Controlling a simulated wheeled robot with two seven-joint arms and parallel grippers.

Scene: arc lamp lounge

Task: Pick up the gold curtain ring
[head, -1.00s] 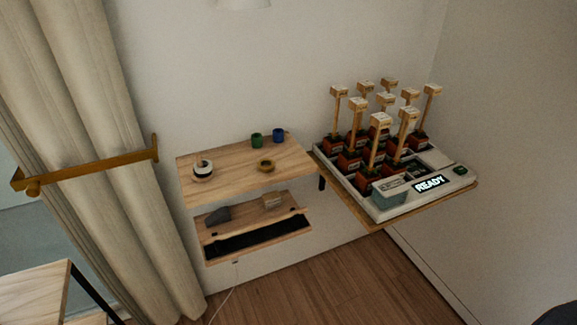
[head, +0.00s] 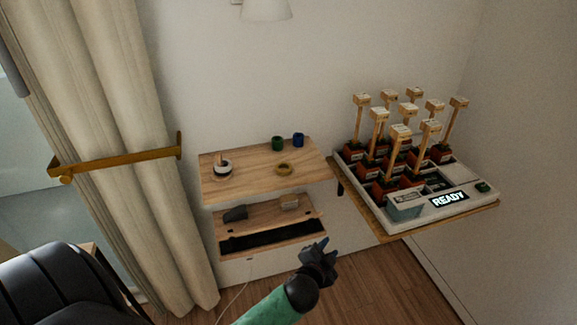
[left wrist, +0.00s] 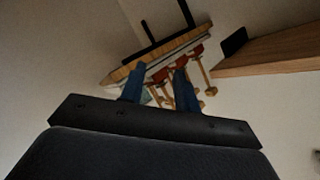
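The gold curtain ring (head: 284,169) lies flat on the upper wooden shelf (head: 245,178), towards its right side, in the head view. My left gripper (head: 322,247) is in front of the shelves and to the lower right of the ring, clear of it. In the left wrist view its two blue fingers (left wrist: 158,85) stand apart with nothing held between them. The ring cannot be made out in the left wrist view. My right gripper is not in view.
A white-and-dark ring on a peg (head: 222,168), a green cup (head: 277,143) and a blue cup (head: 298,140) share the upper shelf. A lower shelf (head: 270,214) holds small grey and tan items. A tray (head: 428,218) with several upright mallet-like pieces stands right. A curtain (head: 115,120) hangs left.

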